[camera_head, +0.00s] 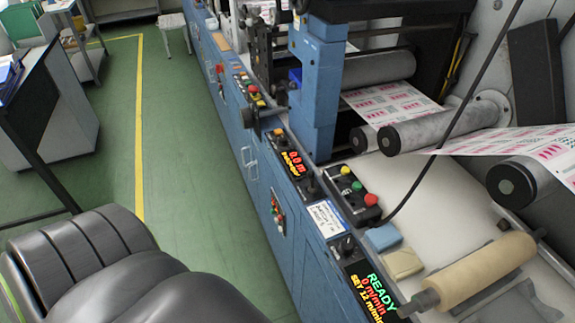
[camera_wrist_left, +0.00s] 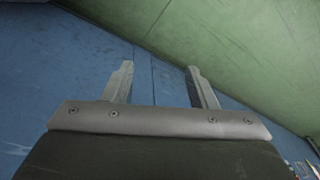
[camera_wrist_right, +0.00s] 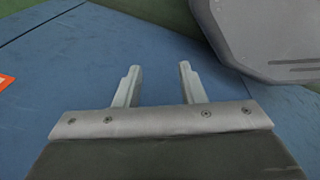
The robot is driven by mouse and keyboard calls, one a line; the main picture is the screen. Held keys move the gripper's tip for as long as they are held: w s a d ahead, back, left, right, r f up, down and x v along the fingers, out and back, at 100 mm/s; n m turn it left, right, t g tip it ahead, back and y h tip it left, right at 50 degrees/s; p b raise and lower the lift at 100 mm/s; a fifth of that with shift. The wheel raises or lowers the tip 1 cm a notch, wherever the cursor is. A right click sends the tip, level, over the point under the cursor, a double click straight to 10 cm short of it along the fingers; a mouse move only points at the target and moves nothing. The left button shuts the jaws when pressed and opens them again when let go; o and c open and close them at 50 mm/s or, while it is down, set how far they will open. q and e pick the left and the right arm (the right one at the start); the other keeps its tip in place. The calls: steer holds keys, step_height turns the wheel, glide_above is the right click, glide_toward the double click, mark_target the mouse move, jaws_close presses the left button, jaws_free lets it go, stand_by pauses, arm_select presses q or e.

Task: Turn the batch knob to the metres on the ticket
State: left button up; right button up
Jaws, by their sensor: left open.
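A display with red "0.0 m" digits (camera_head: 295,164) is set in the blue machine's front ledge. A small dark knob (camera_head: 312,187) sits beside it; its setting is too small to read. A white paper ticket (camera_head: 327,218) lies on the ledge just below that; its text is not legible. Another dark knob (camera_head: 346,246) sits by the READY display (camera_head: 372,290). My left gripper (camera_wrist_left: 161,85) is open and empty over blue panelling in the left wrist view. My right gripper (camera_wrist_right: 158,85) is open and empty over blue panelling. Neither gripper shows in the head view.
A button box (camera_head: 358,195) with yellow, green and red buttons stands right of the ticket, its black cable (camera_head: 425,165) rising across the machine. Blue and tan pads (camera_head: 403,263) and a tan roll (camera_head: 480,272) lie farther right. Green floor (camera_head: 190,180) is clear left of the machine.

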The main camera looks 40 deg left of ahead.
arm_select(q)
steer(key=w+r+t, duration=0.1)
steer(key=w+r, duration=0.2)
steer(key=r, duration=0.5)
steer(key=w+r, duration=0.3)
steer(key=r, duration=0.6)
step_height(320, 180, up, 34)
steer(key=n+t, duration=0.1)
steer(key=n, duration=0.2)
glide_above(282, 138)
steer(key=s+d, duration=0.2)
steer(key=s, duration=0.5)
steer(key=x, duration=1.7)
steer(key=shift+w+d+f, duration=0.15)
steer(key=shift+w+f, duration=0.05)
steer(key=shift+p, duration=0.3)
steer(key=c, duration=1)
